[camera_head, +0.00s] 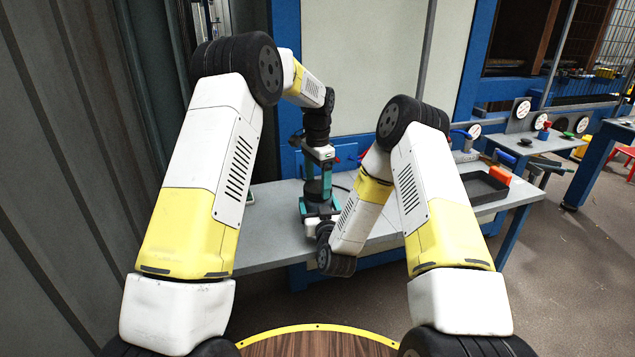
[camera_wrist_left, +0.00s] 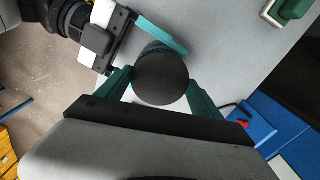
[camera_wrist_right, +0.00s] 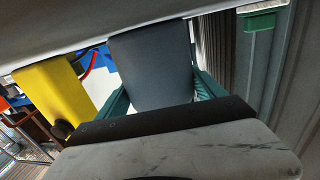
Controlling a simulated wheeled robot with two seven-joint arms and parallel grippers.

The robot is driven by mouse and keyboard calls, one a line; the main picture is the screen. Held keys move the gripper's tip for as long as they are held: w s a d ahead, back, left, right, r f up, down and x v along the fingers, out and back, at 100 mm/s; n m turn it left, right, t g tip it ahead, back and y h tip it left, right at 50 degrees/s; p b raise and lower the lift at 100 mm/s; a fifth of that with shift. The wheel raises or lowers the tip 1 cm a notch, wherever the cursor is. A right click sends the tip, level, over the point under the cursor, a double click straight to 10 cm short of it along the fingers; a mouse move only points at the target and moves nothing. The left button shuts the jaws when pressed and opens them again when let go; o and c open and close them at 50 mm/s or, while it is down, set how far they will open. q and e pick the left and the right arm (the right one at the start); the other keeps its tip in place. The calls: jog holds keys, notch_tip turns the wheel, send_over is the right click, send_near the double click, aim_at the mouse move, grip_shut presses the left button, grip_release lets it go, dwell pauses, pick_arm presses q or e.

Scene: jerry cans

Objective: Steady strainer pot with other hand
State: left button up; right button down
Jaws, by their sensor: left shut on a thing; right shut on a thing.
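The strainer pot, a dark grey cylinder (camera_wrist_left: 160,80), shows end-on in the left wrist view and from the side in the right wrist view (camera_wrist_right: 152,65). In the head view it stands over the grey bench (camera_head: 262,225), mostly hidden by the grippers. My left gripper (camera_head: 318,178) comes from above and is shut on it, with teal fingers on both sides. My right gripper (camera_head: 316,206) is lower, near the bench top, and also shut on it, its fingers on both sides (camera_wrist_right: 160,92). I cannot tell whether the pot touches the bench.
A green item (camera_wrist_left: 292,8) lies on the bench at the upper right of the left wrist view. A panel in a blue frame (camera_head: 350,60) rises behind. Bench top on the left is mostly clear.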

pick_arm(q)
jog(key=m, duration=1.5)
jog(key=shift+m, duration=0.3)
jog(key=m, duration=1.3)
jog(key=shift+w, duration=0.1)
jog(key=o, duration=1.5)
jog(key=shift+c, duration=0.2)
